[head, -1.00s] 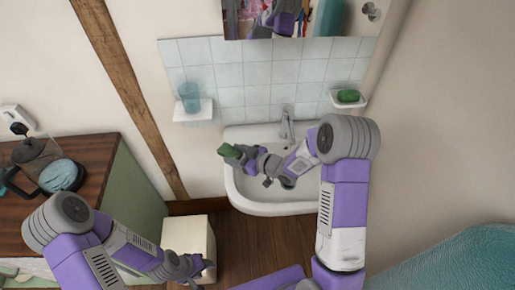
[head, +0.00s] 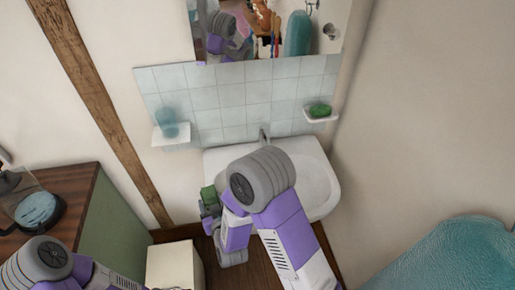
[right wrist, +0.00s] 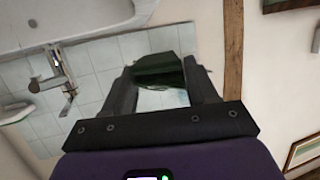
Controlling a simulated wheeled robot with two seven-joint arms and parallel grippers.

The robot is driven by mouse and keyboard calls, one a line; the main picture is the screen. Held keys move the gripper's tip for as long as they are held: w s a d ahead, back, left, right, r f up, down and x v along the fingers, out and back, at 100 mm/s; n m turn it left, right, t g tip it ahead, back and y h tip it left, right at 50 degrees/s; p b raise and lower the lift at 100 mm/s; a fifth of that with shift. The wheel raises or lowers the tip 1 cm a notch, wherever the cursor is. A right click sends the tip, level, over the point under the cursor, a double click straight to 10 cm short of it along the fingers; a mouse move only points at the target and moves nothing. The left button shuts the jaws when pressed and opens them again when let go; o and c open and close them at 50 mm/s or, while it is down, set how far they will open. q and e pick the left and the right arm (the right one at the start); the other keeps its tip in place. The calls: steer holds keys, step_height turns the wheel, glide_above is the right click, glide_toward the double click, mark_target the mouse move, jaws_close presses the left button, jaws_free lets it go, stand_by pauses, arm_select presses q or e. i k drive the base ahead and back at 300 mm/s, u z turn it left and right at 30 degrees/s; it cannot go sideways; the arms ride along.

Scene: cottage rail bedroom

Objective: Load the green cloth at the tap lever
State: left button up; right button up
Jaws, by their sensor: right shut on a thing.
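The green cloth (head: 209,195), a small dark green folded piece, is held in my right gripper (head: 210,207) at the left front edge of the basin. In the right wrist view the cloth (right wrist: 160,68) sits between the two fingers of the right gripper (right wrist: 162,90), which is shut on it. The chrome tap (head: 264,135) stands at the back of the basin, partly hidden by my right arm. The tap also shows in the right wrist view (right wrist: 64,75), to the left of and apart from the cloth. My left gripper is outside the picture.
The white basin (head: 319,182) is partly covered by my arm. A shelf with a blue cup (head: 168,122) and a soap dish with green soap (head: 319,111) flank the tiles. A mirror cabinet (head: 330,25) hangs above. A cream box (head: 172,265) and green cabinet (head: 118,215) stand left.

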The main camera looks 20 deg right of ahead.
mark_target(264, 128)
steer(key=u, duration=0.4)
steer(key=i, duration=0.15)
steer(key=z, duration=1.45)
